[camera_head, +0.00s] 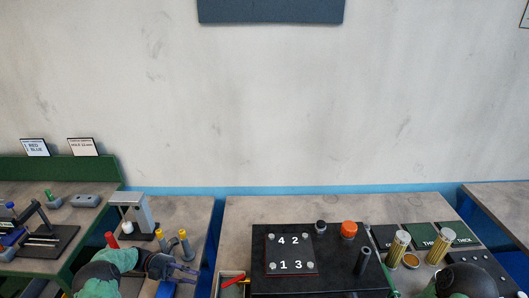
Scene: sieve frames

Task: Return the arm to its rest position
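My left arm comes in at the lower left, green with a dark wrist. Its gripper (191,274) points right over the small middle-left table, near two yellow-topped pegs. Its two fingers look apart, with nothing seen between them. My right arm (468,281) shows only as a dark rounded link with a bit of green at the lower right edge. Its gripper is out of view.
A black panel with a numbered plate (290,253), an orange knob (349,230) and a dark upright cylinder (363,261) stands centre right. Brass sieve cylinders (398,245) are beside it. A grey press (133,214) stands behind my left arm. A red-handled item (233,280) lies left of the panel.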

